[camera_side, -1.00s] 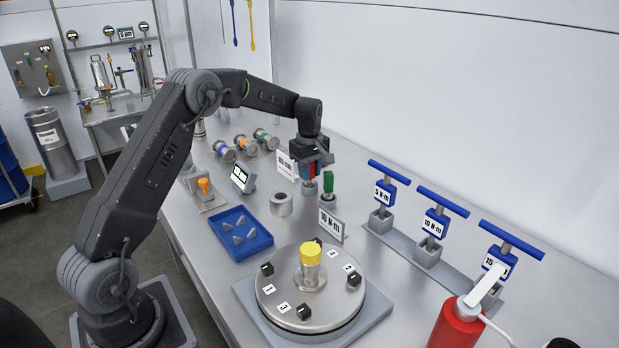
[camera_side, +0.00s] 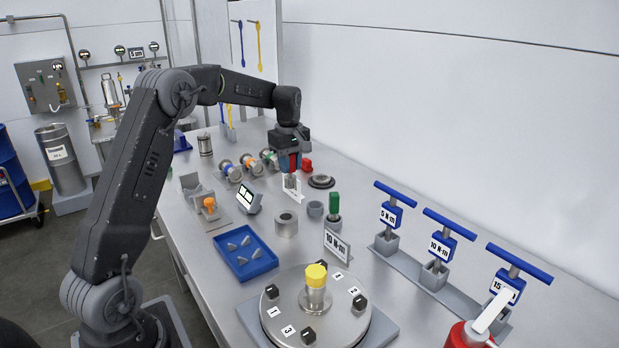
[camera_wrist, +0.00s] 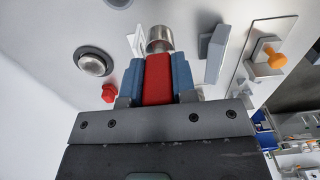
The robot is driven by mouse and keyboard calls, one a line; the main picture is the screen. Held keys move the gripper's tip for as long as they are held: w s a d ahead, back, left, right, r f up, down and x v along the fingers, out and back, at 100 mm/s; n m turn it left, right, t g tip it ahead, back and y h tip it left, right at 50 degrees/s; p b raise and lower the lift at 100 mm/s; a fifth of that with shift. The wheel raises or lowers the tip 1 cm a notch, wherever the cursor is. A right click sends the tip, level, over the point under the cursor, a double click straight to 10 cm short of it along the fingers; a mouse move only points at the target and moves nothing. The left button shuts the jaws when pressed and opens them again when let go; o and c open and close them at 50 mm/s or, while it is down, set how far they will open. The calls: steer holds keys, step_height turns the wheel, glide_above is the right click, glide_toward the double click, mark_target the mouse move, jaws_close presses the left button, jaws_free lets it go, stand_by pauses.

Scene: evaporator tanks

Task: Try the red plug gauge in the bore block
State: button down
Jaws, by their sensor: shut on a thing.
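My gripper (camera_side: 292,165) is shut on the red plug gauge and holds it upright above the bench. The gauge's red handle (camera_wrist: 158,80) shows between the blue jaw pads in the wrist view, with its steel end (camera_wrist: 160,38) beyond. In the side view the steel plug (camera_side: 291,182) points down, in front of a white sign. A steel cylinder with a hole in its top, which looks like the bore block (camera_side: 286,226), stands on the bench nearer the camera than the gauge. A grey empty cup (camera_side: 315,209) stands right of it.
A green-handled gauge (camera_side: 334,203) stands in a holder beside the cup. A turntable (camera_side: 275,334) is in front. T-handled tools (camera_side: 437,245) stand at right.

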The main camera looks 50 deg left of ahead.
steer(key=s+a+r, duration=0.3)
steer(key=r, duration=0.3)
steer(key=shift+s+r, duration=0.25)
steer(key=shift+s, duration=0.15)
stand_by(0.3)
steer(key=s+d+f, duration=0.2)
steer(key=d+f, duration=0.7)
steer(key=d, duration=0.1)
steer(key=shift+f, duration=0.35)
steer(key=shift+s+f, duration=0.1)
steer(key=shift+f, duration=0.1)
stand_by(1.5)
steer(key=c, duration=0.8)
jaws_free()
steer(key=shift+c, duration=0.2)
